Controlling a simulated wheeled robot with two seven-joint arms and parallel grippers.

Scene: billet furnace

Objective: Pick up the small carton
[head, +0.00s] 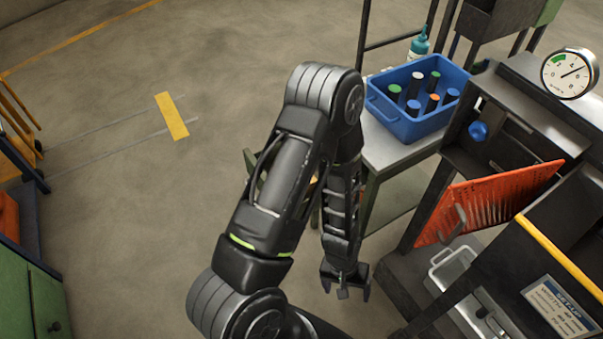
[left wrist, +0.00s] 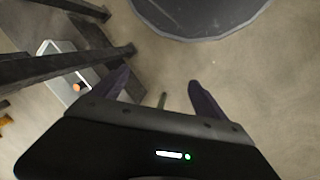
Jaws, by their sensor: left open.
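I cannot make out a small carton for certain in either view. My left gripper (head: 345,287) hangs pointing down near the middle of the head view, left of the dark furnace frame. Its fingers are apart in the left wrist view (left wrist: 158,80), with bare floor between and beyond them and nothing held. My left arm hides part of the floor and whatever stands behind it in the head view. My right gripper is not in view.
A blue crate (head: 377,104) with several capped cylinders stands on a grey table (head: 400,150). The furnace frame has an orange-red panel (head: 490,203), a gauge (head: 569,73) and a pale metal bin (head: 440,258). A green cabinet (head: 30,300) is lower left.

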